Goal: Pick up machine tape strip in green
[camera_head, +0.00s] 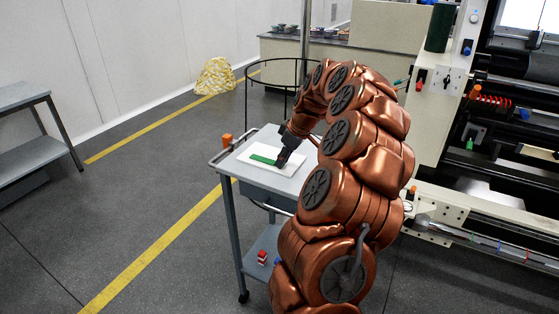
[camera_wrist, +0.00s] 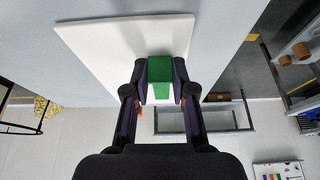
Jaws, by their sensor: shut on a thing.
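The green machine tape strip (camera_head: 263,160) lies over the white board on the cart top in the head view. My gripper (camera_head: 281,161) reaches down to its right end, and the fingers hide that end. In the wrist view the green strip (camera_wrist: 160,70) sits between the two dark fingertips of my gripper (camera_wrist: 160,92), which are shut on it. The white board (camera_wrist: 100,40) is right behind the strip there. I cannot tell whether the strip touches the board.
The grey cart (camera_head: 225,165) has orange pieces at its corner and small items on its lower shelf. A large machine (camera_head: 500,130) stands at the right. A grey table (camera_head: 25,98) stands at the left. The floor between is clear.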

